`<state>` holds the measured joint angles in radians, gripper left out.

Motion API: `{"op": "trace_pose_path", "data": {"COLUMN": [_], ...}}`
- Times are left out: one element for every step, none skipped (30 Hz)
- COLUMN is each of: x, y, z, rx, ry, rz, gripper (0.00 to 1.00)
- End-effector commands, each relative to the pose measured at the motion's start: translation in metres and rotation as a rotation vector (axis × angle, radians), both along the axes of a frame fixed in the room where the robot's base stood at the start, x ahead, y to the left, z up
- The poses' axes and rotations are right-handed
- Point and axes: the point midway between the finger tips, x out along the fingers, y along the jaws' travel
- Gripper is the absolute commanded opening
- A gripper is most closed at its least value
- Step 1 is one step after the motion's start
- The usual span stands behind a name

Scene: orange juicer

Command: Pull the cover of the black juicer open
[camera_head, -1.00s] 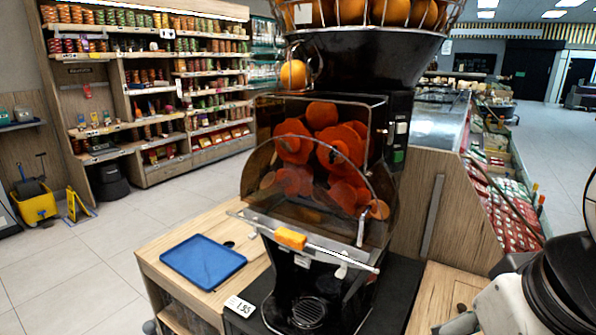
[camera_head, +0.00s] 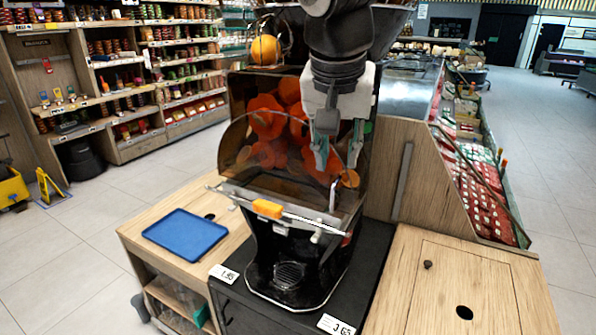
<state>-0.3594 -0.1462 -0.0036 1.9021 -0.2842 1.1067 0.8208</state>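The black juicer (camera_head: 343,228) stands on a dark counter in the middle of the view. Its curved, see-through cover (camera_head: 245,160) is down over the front, with orange fruit halves (camera_head: 268,118) behind it. A metal bar with an orange handle piece (camera_head: 267,208) runs along the cover's lower front edge. My gripper (camera_head: 330,165) hangs pointing down in front of the juicer's upper right part, above the bar. Its fingers look apart with nothing between them. My arm hides part of the juicer's top and its right side.
A blue tray (camera_head: 185,234) lies on the wooden counter (camera_head: 140,238) left of the juicer. A wooden counter with a round hole (camera_head: 464,312) is at the right. Price tags (camera_head: 336,324) sit at the front edge. Stocked shelves (camera_head: 130,80) stand behind.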

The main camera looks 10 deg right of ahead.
Motion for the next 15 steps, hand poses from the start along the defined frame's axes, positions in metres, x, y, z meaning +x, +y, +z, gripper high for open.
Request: {"op": "trace_pose_path", "data": {"x": [0.004, 0.006, 0.008, 0.009, 0.01, 0.011, 0.012, 0.013, 0.015, 0.016, 0.018, 0.021, 0.022, 0.025, 0.027], "y": [0.005, 0.006, 0.007, 0.008, 0.008, 0.008, 0.007, 0.007, 0.005, 0.005, 0.004, 0.003, 0.002, 0.001, 0.0], "z": [0.002, 0.002, 0.002, 0.001, 0.0, -0.002, -0.005, -0.008, -0.013, -0.018, -0.023, -0.03, -0.035, -0.041, -0.049], "rx": [0.0, 0.0, 0.0, 0.001, 0.001, 0.0, 0.001, 0.0, 0.0, 0.0, -0.001, 0.0, -0.001, -0.001, -0.001], "ry": [-0.002, -0.003, -0.004, -0.006, -0.006, -0.005, -0.007, -0.005, -0.004, -0.004, -0.003, -0.003, -0.003, -0.003, -0.003], "rz": [-0.007, -0.013, -0.018, -0.019, -0.02, -0.022, -0.021, -0.022, -0.022, -0.022, -0.022, -0.021, -0.022, -0.021, -0.021], "gripper": [0.27, 0.27, 0.27, 0.27, 0.27, 0.27, 0.27, 0.27, 0.27, 0.27, 0.27, 0.27, 0.27, 0.27, 0.27]}}
